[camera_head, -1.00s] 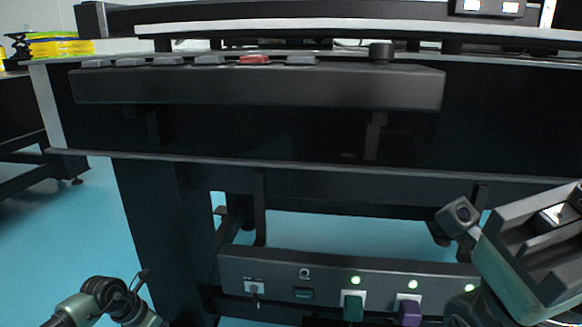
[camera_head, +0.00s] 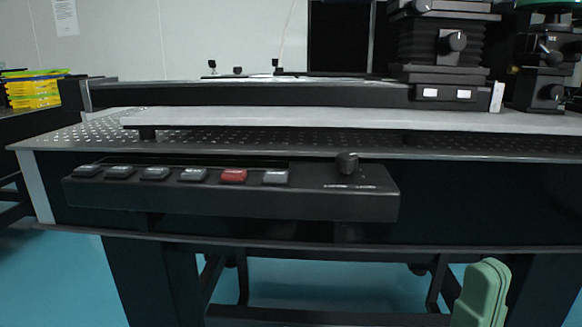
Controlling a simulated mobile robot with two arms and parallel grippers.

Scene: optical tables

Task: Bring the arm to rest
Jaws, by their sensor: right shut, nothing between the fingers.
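My right gripper (camera_head: 482,292) shows only as a green rounded shape at the lower right edge of the head view, below the table's front. It is shut with nothing held. The rest of my right arm is below the picture. My left arm and gripper are not in view. The optical table (camera_head: 290,245) stands in front of me, and no part of my gripper touches it as far as I can see.
A black control panel (camera_head: 230,205) with several grey buttons, one red button (camera_head: 233,177) and a knob (camera_head: 347,163) juts from the table front. Instruments (camera_head: 445,50) stand on the table at the right. Yellow and green trays (camera_head: 32,88) are at the far left. Blue floor (camera_head: 65,280) shows below.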

